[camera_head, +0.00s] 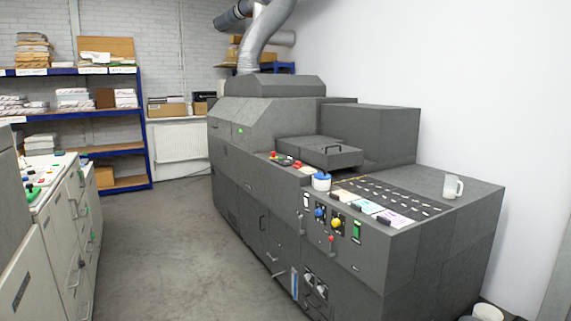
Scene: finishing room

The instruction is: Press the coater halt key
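A large dark grey machine (250,185) stands in the middle and right of the head view; I cannot tell for sure that it is the coater. Red and green controls (285,160) sit on its top edge, left of a blue-lidded white tub (321,183). Its front panel carries a blue knob (319,213), a yellow knob (336,223), a green part (356,231) and a small red-tipped part (331,240). No label is readable, so I cannot tell which control is the halt key. My gripper is not in view.
A pale cabinet unit (68,220) with red and green controls stands at the left. Clear concrete floor (165,250) lies between it and the grey machine. Blue shelving (80,110) stands behind. A mug (452,187) stands on the machine's right top. A bucket (487,312) is at bottom right.

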